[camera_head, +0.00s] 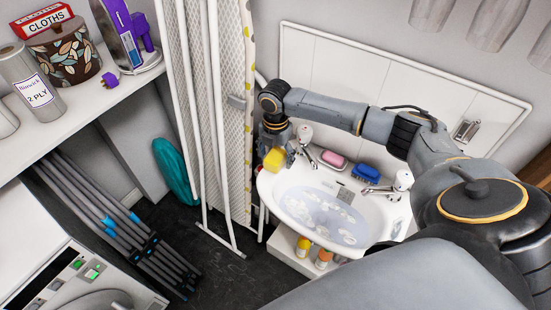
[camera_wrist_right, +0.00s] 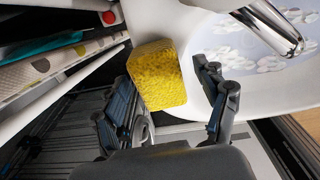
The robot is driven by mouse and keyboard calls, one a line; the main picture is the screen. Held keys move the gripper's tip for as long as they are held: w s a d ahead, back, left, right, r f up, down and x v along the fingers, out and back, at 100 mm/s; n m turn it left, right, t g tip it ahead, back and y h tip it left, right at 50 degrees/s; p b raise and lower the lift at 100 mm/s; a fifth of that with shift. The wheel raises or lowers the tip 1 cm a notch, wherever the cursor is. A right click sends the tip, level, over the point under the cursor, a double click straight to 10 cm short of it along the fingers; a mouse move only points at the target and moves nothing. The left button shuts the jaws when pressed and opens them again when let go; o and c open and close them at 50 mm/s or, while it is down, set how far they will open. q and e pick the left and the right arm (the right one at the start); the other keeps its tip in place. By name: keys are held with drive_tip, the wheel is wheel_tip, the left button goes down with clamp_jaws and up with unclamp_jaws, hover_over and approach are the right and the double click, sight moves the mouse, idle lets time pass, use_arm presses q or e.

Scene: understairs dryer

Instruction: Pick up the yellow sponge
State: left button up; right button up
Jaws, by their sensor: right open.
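The yellow sponge (camera_head: 274,159) sits on the left rim of the white sink. In the right wrist view the sponge (camera_wrist_right: 158,74) is a rough yellow block. My right gripper (camera_head: 287,151) reaches down at the sponge from the far side of the sink. In the right wrist view my right gripper (camera_wrist_right: 160,92) is open, with one dark finger on each side of the sponge. Whether the fingers touch it I cannot tell. My left gripper is not in view.
The sink basin (camera_head: 285,214) holds water with suds. A pink soap (camera_head: 333,160), a blue brush (camera_head: 366,173) and chrome taps (camera_head: 306,134) are at its back edge. A patterned ironing board (camera_head: 233,110) stands close on the left. Bottles (camera_head: 303,246) stand below the sink.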

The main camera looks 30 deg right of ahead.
drive_tip(key=c, duration=1.1)
drive_tip(key=shift+r, duration=0.15)
drive_tip(key=shift+r, duration=0.25)
wheel_tip(320, 180, up, 2)
drive_tip(key=shift+w+r+b, duration=0.1)
drive_tip(key=shift+b, duration=0.45)
drive_tip(key=s+a+r+b, duration=0.1)
drive_tip(key=s+a+r, duration=0.7)
drive_tip(key=a+r, duration=0.2)
drive_tip(key=shift+s+a, duration=0.35)
drive_tip(key=shift+a, duration=0.25)
